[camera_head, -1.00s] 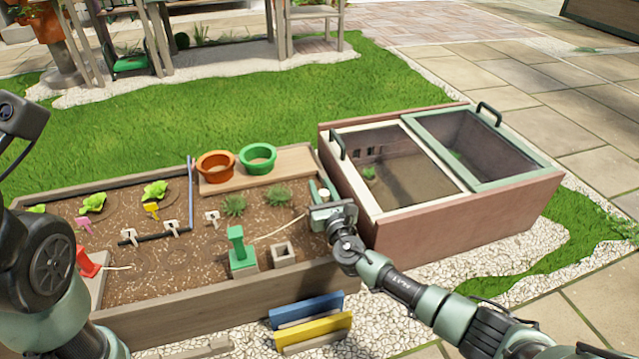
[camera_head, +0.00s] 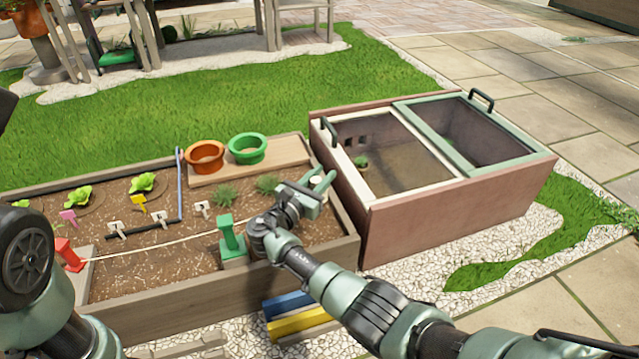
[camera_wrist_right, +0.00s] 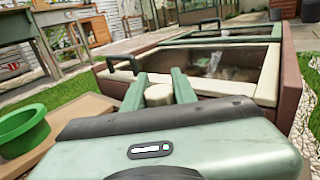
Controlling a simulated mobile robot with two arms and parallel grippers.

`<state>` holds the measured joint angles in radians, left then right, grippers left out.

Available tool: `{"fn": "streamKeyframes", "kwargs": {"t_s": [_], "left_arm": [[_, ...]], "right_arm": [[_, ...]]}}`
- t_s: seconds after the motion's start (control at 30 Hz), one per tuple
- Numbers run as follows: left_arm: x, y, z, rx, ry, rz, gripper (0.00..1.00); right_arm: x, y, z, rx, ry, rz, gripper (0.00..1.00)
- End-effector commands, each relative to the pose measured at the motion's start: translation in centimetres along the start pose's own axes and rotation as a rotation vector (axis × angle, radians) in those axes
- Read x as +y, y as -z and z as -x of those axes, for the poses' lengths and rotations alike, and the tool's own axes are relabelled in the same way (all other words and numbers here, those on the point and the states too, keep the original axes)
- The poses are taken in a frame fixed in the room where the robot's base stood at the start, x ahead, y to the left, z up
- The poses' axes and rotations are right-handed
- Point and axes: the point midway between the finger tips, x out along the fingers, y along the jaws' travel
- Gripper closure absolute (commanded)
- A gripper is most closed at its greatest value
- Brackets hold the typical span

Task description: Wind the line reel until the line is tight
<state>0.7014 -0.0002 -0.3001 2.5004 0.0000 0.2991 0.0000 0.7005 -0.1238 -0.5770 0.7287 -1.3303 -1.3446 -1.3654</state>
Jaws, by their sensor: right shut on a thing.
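My right gripper (camera_head: 318,180) is at the right end of the planter bed. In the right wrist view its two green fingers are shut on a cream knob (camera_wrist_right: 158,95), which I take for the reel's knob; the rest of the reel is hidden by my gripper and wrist. A pale line (camera_head: 150,243) runs nearly straight from the red block (camera_head: 67,254) to the green post (camera_head: 232,240). Beyond the post, my arm hides any line. My left arm shows at the left edge, but its fingertips are not visible.
An orange pot (camera_head: 205,157) and a green pot (camera_head: 248,149) stand on a board at the back of the bed. A cold frame (camera_head: 450,215) stands close on the right. Seedlings and small tags fill the left of the bed. Blue and yellow boards lie in front.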

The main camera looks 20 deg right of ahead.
Motion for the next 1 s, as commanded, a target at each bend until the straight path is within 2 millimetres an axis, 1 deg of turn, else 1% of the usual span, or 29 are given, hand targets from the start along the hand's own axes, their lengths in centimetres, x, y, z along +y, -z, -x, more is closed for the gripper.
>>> {"fn": "streamKeyframes", "kwargs": {"t_s": [0.03, 0.3, 0.5, 0.9, 0.93, 0.97, 1.0], "left_arm": [[0.2, 0.4, 1.1, 0.000, 0.000, 0.000, 0.64], [0.6, 0.9, 2.7, 0.000, 0.000, 0.000, 0.64], [0.7, 1.1, 3.0, 0.001, -0.001, 0.000, 0.64], [0.7, 1.1, 3.0, 0.001, -0.001, 0.000, 0.64], [0.7, 1.1, 3.0, 0.001, -0.001, 0.000, 0.64], [0.7, 1.1, 3.0, 0.001, -0.001, 0.000, 0.64], [0.7, 1.1, 3.0, 0.001, -0.001, 0.000, 0.64]], "right_arm": [[0.0, 0.5, 0.0, -0.001, 0.029, -0.002, 1.00], [-0.3, 0.2, 0.0, -0.005, 0.138, -0.001, 1.00], [-0.5, 0.1, 0.0, -0.005, 0.168, 0.000, 1.00], [-0.5, 0.0, -0.1, -0.004, 0.172, -0.001, 1.00], [-0.5, 0.0, -0.1, -0.004, 0.172, -0.001, 0.65], [-0.5, 0.0, -0.1, -0.004, 0.172, -0.001, 0.56], [-0.5, 0.0, -0.1, -0.005, 0.172, -0.001, 0.51]]}}
